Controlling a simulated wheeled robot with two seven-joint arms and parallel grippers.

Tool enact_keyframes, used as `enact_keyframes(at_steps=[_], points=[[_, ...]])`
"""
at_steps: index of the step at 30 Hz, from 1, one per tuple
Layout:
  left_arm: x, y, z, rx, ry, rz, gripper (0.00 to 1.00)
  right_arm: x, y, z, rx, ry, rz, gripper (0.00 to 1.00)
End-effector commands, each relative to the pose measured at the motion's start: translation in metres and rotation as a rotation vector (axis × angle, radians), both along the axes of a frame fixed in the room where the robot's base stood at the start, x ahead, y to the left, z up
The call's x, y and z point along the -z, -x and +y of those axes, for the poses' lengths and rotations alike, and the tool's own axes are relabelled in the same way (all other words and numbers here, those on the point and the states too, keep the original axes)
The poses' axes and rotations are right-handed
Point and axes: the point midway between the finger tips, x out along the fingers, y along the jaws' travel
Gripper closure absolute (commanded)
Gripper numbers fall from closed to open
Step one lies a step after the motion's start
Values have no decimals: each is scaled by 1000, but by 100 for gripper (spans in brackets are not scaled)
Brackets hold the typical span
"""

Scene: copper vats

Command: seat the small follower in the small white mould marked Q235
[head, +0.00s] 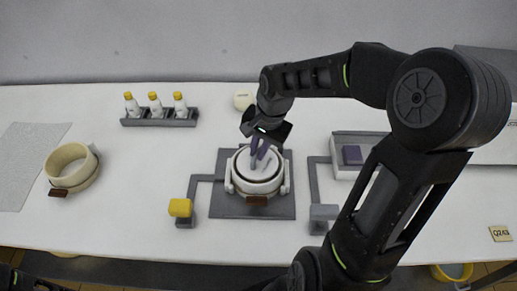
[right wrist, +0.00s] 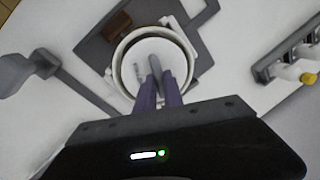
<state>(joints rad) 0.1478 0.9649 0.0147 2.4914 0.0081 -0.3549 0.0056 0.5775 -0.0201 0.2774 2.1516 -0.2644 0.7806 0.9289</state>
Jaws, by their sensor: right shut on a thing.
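A white round mould (head: 257,187) with a brown tag stands on a dark grey plate (head: 228,212) in mid table. Its marking is too small to read. The follower (head: 246,163), a pale disc with a grey upright grip, is within the mould's rim in the head view. In the right wrist view the follower (right wrist: 150,52) also lies inside the rim of the mould (right wrist: 117,70). My right gripper (head: 262,150) is above the mould, its purple fingers (right wrist: 160,85) shut on the follower's grip. I cannot tell whether the disc is fully down. My left gripper is out of view.
A cream mould (head: 72,168) stands at left. A rack (head: 160,120) with 3 yellow-capped bottles and a cream round piece (head: 243,102) are behind. A yellow block (head: 180,208) and a grey block (head: 324,212) flank the plate. A tray (head: 345,172) is at right.

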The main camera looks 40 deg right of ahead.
Motion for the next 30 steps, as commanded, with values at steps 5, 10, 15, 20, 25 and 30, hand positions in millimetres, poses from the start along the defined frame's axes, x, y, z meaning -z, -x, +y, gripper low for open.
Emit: enact_keyframes(at_steps=[5, 10, 15, 20, 25, 30], points=[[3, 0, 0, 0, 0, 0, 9, 3, 0, 0, 0, 0, 0, 100], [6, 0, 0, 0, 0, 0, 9, 6, 0, 0, 0, 0, 0, 100], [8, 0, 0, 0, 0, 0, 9, 9, 0, 0, 0, 0, 0, 100], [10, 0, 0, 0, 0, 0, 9, 11, 0, 0, 0, 0, 0, 100], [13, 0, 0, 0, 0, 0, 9, 13, 0, 0, 0, 0, 0, 100], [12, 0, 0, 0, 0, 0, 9, 13, 0, 0, 0, 0, 0, 100]])
